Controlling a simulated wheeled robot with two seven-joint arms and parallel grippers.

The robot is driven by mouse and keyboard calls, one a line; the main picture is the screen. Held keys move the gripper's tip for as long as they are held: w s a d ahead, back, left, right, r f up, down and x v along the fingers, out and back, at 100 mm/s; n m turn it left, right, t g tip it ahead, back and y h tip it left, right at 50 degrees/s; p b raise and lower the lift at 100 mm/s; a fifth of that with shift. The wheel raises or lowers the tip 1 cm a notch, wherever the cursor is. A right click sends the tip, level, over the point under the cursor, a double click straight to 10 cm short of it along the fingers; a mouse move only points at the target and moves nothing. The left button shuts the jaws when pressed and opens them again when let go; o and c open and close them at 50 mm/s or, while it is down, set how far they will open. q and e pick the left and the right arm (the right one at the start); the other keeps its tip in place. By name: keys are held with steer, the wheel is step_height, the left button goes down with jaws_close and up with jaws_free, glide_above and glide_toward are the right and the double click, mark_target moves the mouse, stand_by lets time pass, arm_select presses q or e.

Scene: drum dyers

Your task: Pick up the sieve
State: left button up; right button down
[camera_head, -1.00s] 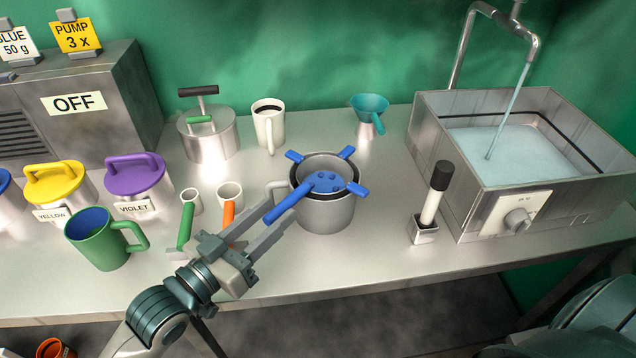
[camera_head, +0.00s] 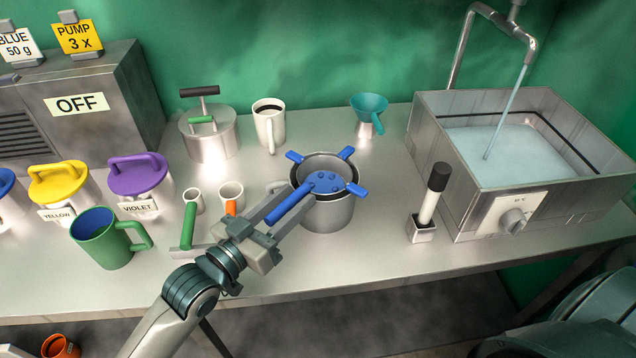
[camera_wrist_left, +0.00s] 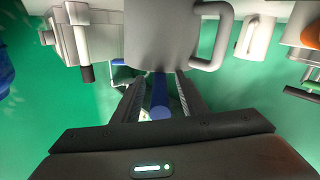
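The blue sieve (camera_head: 325,183) sits in a grey pot (camera_head: 330,215), with its blue lugs resting on the rim. Its straight blue handle (camera_head: 288,205) slants out over the rim toward the lower left. My left gripper (camera_head: 299,196) is open, with one finger on each side of the handle. In the left wrist view the handle (camera_wrist_left: 160,92) lies between the two fingers with gaps beside it, and the pot (camera_wrist_left: 160,35) is just beyond the fingertips. My right gripper is not in view.
A green mug (camera_head: 100,245) stands farther left. A black-topped tool in a holder (camera_head: 422,230) and a water basin (camera_head: 480,190) are on the right. The front right tabletop is clear.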

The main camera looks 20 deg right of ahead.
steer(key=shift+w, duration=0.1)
arm_select(q)
jaws_close()
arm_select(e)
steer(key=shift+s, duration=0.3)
arm_select(q)
steer(key=shift+r, duration=0.2)
